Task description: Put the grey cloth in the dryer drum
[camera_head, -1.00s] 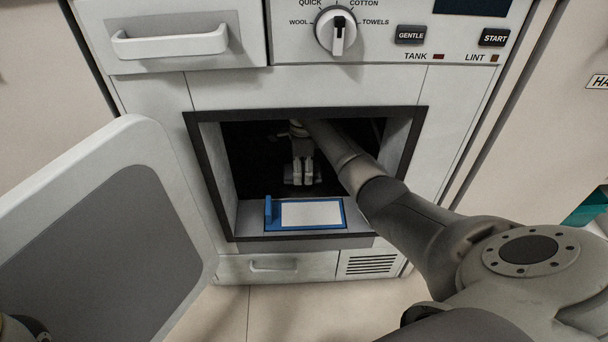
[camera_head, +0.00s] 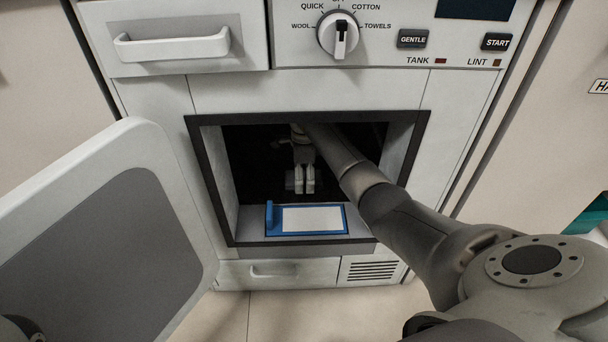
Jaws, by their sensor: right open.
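The dryer drum (camera_head: 262,190) is a dark opening in the white front, with its door (camera_head: 150,150) swung open to the left. My right arm reaches in from the right. My right gripper (camera_head: 305,190) is inside the drum, pointing down, with its pale fingers close together but open. A dim grey shape shows just left of the fingers; I cannot tell whether it is the grey cloth or part of the gripper. No cloth is clearly visible. My left gripper is not in view.
A blue-framed lint filter (camera_head: 312,219) with a white panel lies at the front of the opening, below my right gripper. The dark opening frame (camera_head: 418,150) is close around my right arm. A drawer handle (camera_head: 170,45) and a knob (camera_head: 338,33) are above.

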